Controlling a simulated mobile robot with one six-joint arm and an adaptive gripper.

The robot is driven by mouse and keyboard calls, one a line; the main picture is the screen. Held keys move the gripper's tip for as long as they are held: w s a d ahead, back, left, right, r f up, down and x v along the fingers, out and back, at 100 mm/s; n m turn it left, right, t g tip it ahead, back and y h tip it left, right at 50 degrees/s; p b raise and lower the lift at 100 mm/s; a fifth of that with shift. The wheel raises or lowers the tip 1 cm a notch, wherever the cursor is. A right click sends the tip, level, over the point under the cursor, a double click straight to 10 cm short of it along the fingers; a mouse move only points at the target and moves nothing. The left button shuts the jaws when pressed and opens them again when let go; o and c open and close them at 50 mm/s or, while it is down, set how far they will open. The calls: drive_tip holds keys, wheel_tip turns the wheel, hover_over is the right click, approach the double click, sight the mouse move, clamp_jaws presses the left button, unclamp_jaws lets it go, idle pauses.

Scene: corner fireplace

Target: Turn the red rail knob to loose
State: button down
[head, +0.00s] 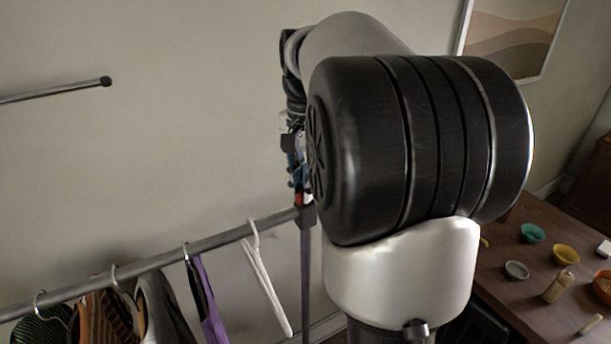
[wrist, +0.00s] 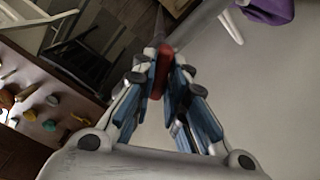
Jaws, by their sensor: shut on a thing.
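The red rail knob (wrist: 162,70) sits between the two fingers of my gripper (wrist: 163,62) in the wrist view, and the fingers are shut on it. The fingers cover parts of the knob, and I cannot tell how far it is turned. In the head view a small bit of the knob (head: 299,199) shows at the right end of the grey clothes rail (head: 150,262), at the top of the upright post (head: 305,265). My gripper (head: 297,180) comes down from above there, mostly hidden behind my arm.
A white hanger (head: 266,285) hangs empty near the rail's end. A purple garment (head: 209,308) and other clothes hang farther left. A wooden table (head: 505,255) with several small bowls stands at the right. A wall bar (head: 55,92) sticks out at the upper left.

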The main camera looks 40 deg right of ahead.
drive_tip(key=n+p, duration=0.2)
drive_tip(key=n, duration=0.4)
drive_tip(key=shift+r+n+p, duration=0.1)
drive_tip(key=shift+n+p, duration=0.2)
drive_tip(key=shift+p, duration=0.05)
drive_tip(key=n+p, duration=0.1)
drive_tip(key=n, duration=0.4)
drive_tip(key=shift+p, duration=0.3)
drive_tip(key=shift+n, duration=0.3)
drive_tip(key=c, duration=1.6)
unclamp_jaws()
wheel_tip(320, 180, up, 12)
